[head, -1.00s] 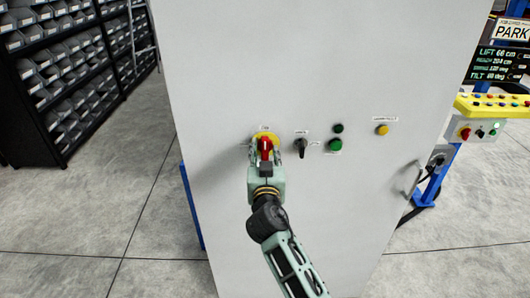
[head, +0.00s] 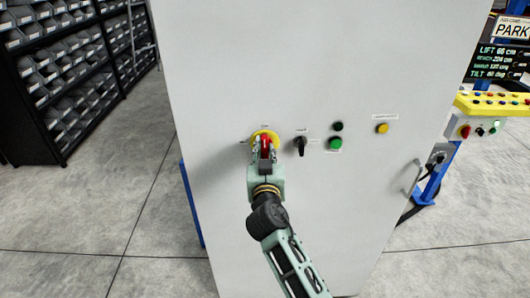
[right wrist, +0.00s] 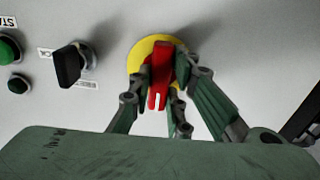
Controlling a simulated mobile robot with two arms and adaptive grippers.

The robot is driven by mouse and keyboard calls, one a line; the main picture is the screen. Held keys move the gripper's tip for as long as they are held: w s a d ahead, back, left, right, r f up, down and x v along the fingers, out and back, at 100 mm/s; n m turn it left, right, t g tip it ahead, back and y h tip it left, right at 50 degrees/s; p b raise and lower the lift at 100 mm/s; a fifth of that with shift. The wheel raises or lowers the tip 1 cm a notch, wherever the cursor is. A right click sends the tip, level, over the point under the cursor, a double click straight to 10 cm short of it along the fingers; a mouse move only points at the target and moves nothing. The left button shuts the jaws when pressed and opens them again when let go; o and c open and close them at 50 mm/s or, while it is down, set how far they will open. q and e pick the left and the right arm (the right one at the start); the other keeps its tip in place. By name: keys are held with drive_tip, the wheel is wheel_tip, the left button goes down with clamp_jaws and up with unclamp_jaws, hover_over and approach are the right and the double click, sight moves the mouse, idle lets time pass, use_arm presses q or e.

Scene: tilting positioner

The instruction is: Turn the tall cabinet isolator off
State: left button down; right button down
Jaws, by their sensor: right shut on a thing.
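The isolator is a red handle (head: 265,143) on a round yellow plate (head: 254,137), on the front of the tall light-grey cabinet (head: 250,60). The handle stands upright in the head view. My right gripper (head: 265,153) reaches it from below, its fingers closed on both sides of the handle. In the right wrist view the red handle (right wrist: 161,85) sits between the fingers, with the yellow plate (right wrist: 139,56) behind. The fingers hide part of the handle. My left gripper is not in view.
Right of the isolator are a black selector switch (head: 301,145), a green button (head: 335,144), a dark button (head: 338,127) and a yellow button (head: 382,129). Shelves with bins (head: 60,85) stand at left; floor between is clear.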

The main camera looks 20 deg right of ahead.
drive_tip(key=n, duration=0.8)
drive_tip(key=n+p, duration=0.1)
drive_tip(key=n, duration=0.3)
drive_tip(key=shift+r+n, duration=0.1)
drive_tip(key=shift+n, duration=0.2)
drive_tip(key=n+p, duration=0.1)
drive_tip(key=n, duration=0.3)
drive_tip(key=shift+n+p, duration=0.4)
drive_tip(key=c, duration=1.6)
unclamp_jaws()
drive_tip(key=shift+c, duration=0.2)
